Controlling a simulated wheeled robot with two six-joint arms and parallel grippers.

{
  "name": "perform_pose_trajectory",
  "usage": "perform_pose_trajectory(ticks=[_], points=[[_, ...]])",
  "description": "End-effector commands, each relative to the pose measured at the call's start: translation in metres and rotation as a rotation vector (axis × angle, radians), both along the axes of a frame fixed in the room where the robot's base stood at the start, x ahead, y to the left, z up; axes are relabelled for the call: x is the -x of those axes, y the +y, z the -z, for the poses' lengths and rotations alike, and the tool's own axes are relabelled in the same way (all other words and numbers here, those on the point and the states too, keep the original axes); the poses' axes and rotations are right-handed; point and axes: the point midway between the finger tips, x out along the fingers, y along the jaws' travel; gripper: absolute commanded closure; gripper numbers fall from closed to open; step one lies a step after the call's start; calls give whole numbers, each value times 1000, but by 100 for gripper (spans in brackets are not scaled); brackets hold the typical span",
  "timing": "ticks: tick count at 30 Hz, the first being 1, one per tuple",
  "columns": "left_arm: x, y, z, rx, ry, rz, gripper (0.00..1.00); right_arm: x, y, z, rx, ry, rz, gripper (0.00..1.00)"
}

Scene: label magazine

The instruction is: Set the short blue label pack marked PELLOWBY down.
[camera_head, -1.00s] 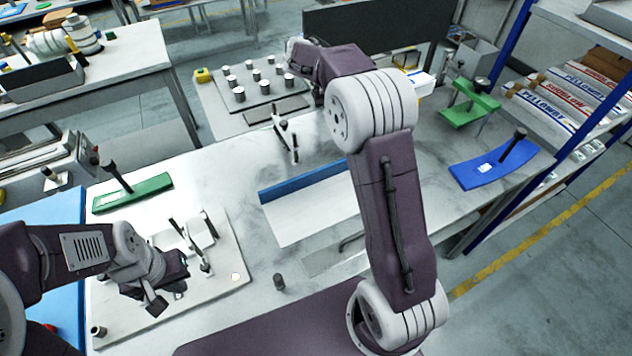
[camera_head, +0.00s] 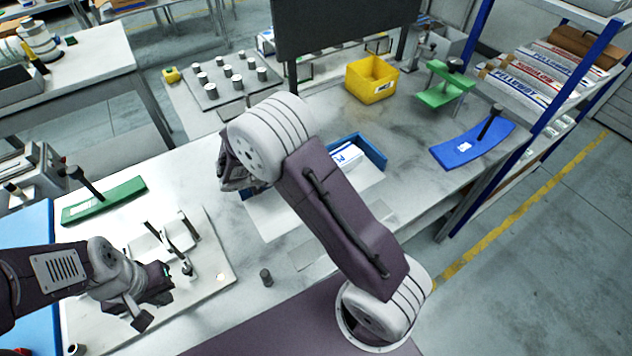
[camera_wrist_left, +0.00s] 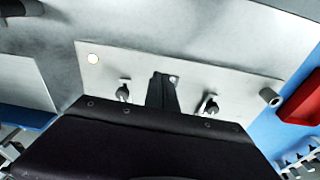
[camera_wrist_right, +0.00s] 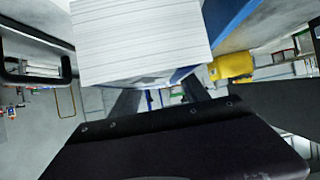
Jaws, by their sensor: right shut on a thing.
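The label pack (camera_head: 347,155) is a white block with a blue mark, at the blue-walled tray (camera_head: 275,222) in the middle of the bench. Its name is not readable. In the right wrist view the pack (camera_wrist_right: 140,40) shows as a stack of white sheets between the two fingers of my right gripper (camera_wrist_right: 160,98), which is shut on it. In the head view my arm hides that gripper. I cannot tell whether the pack touches the tray floor. My left gripper (camera_wrist_left: 163,92) has its fingers together, empty, above a pale fixture plate (camera_head: 215,265).
A yellow bin (camera_head: 372,80) stands behind the tray. A green stand (camera_head: 440,92) and a blue curved piece (camera_head: 470,148) are at the right. A shelf holds long packs (camera_head: 530,78) marked PELLOWBY and others. A dark screen (camera_head: 345,25) rises at the back.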

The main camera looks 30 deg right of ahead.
Motion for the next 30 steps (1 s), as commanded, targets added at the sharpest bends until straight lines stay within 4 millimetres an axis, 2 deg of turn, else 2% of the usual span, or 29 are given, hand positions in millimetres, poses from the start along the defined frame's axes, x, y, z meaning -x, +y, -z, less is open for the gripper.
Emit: perform_pose_trajectory(ticks=[3, 8, 15, 22, 27, 28, 30], points=[[0, 0, -1, 0, 0, 0, 100, 7, 12, 8, 1, 0, 0, 100], [0, 0, 0, 0, 0, 0, 100, 8, 13, 11, 1, 0, 1, 100], [0, 0, 12, 0, 0, 0, 100, 8, 13, 49, 2, 2, 1, 100], [0, 0, 11, 0, 0, 0, 100, 7, 13, 49, 1, -2, 1, 100], [0, 0, 17, 0, 0, 0, 100, 7, 13, 54, 1, -1, 2, 100], [0, 0, 16, 0, 0, 0, 100, 8, 13, 53, 0, -1, 2, 41], [0, 0, 15, 0, 0, 0, 100, 8, 13, 52, 0, 0, 1, 25]])
